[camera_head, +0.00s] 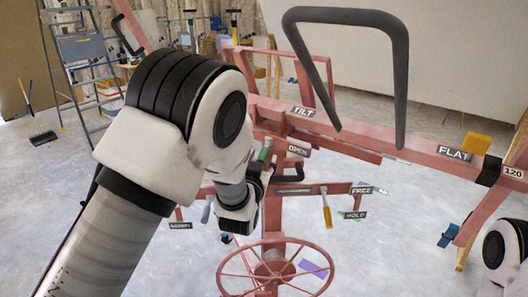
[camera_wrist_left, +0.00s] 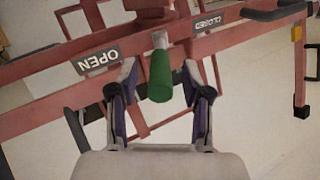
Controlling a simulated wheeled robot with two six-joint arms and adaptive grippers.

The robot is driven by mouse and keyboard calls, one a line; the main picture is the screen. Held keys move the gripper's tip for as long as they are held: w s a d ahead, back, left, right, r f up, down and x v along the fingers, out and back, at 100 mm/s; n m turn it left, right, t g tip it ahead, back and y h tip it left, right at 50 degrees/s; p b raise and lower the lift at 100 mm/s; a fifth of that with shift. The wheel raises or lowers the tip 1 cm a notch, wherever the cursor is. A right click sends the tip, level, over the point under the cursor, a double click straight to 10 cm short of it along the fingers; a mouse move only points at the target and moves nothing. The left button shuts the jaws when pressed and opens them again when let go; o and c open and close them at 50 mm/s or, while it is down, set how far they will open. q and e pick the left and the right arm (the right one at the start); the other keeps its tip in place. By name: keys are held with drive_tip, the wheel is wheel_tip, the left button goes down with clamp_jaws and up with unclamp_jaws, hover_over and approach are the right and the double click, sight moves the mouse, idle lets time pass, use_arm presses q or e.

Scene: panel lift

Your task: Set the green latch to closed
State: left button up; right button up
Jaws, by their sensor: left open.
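The green latch (camera_wrist_left: 160,78) is a green handle on a metal stem, fixed to the red frame. In the left wrist view it points toward me between the OPEN label (camera_wrist_left: 98,60) and a smaller label (camera_wrist_left: 208,21) too blurred to read. In the head view the latch (camera_head: 264,153) shows only in part, beside my left gripper (camera_head: 264,170). My left gripper (camera_wrist_left: 160,84) is open, with one finger on each side of the green handle and gaps showing on both sides. My right gripper is not in view.
The red panel lift frame (camera_head: 350,137) fills the middle, with TILT and FLAT labels. A yellow-handled lever (camera_head: 327,213) hangs near the FREE label. A red handwheel (camera_head: 275,268) stands below. A grey hoop handle (camera_head: 345,15) rises above. A ladder (camera_head: 80,50) stands at the back left.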

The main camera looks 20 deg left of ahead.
use_arm(q)
drive_tip(key=shift+w+d+r, duration=0.15)
drive_tip(key=shift+w+d, duration=0.05)
drive_tip(key=shift+w, duration=0.7)
drive_tip(key=shift+w+p, duration=0.35)
drive_tip(key=shift+w+a, duration=0.1)
drive_tip(key=shift+a, duration=0.4)
drive_tip(key=shift+d, duration=0.2)
clamp_jaws()
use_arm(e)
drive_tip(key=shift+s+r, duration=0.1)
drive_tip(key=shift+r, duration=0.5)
